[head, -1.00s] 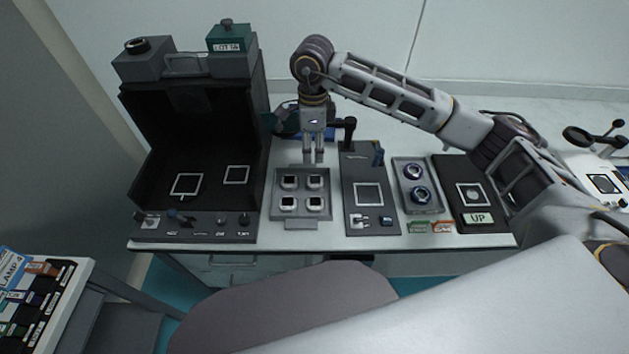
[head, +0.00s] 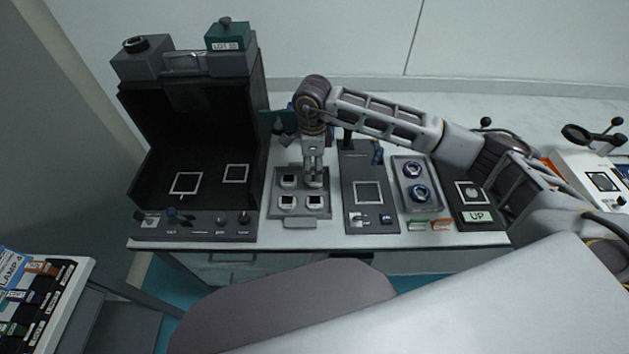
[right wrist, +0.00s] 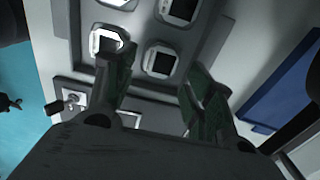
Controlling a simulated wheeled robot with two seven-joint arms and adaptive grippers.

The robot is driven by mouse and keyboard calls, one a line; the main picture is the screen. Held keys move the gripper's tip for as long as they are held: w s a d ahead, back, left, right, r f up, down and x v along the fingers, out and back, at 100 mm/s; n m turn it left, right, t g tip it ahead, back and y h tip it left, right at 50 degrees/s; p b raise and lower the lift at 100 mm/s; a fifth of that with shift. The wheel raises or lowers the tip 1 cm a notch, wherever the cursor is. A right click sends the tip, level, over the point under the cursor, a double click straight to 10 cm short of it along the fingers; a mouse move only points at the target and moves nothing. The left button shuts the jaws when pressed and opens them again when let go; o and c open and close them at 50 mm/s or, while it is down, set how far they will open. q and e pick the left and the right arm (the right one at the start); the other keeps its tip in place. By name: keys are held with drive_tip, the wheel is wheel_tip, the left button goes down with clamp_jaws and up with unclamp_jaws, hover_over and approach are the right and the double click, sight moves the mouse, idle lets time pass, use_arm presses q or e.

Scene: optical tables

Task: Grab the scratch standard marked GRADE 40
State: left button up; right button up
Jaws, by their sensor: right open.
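Several small white-framed scratch standards with dark windows sit in a grey tray (head: 301,193). The back-left standard (head: 289,180), front-left standard (head: 288,202) and front-right standard (head: 315,202) show in the head view. The back-right one is partly hidden by my right gripper (head: 314,179). No GRADE 40 marking is readable. My right gripper points down over the back-right of the tray, open. In the right wrist view its fingers (right wrist: 157,72) are apart, with one standard (right wrist: 160,60) showing between and beyond their tips. My left gripper is not in view.
A dark viewing booth (head: 190,130) stands left of the tray.

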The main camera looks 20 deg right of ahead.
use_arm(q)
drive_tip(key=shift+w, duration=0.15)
use_arm(e)
drive_tip(key=shift+f, duration=0.2)
drive_tip(key=shift+d+f, duration=0.1)
drive_tip(key=shift+f, duration=0.35)
wheel_tip(320, 180, down, 3)
drive_tip(key=shift+d+r, duration=0.1)
drive_tip(key=shift+d, duration=0.05)
drive_tip(key=shift+f, duration=0.6)
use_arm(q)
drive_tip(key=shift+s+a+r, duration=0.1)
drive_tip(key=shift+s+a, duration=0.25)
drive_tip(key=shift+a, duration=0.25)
use_arm(e)
drive_tip(key=shift+f, duration=0.1)
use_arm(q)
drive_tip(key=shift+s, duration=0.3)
use_arm(e)
drive_tip(key=shift+w, duration=0.1)
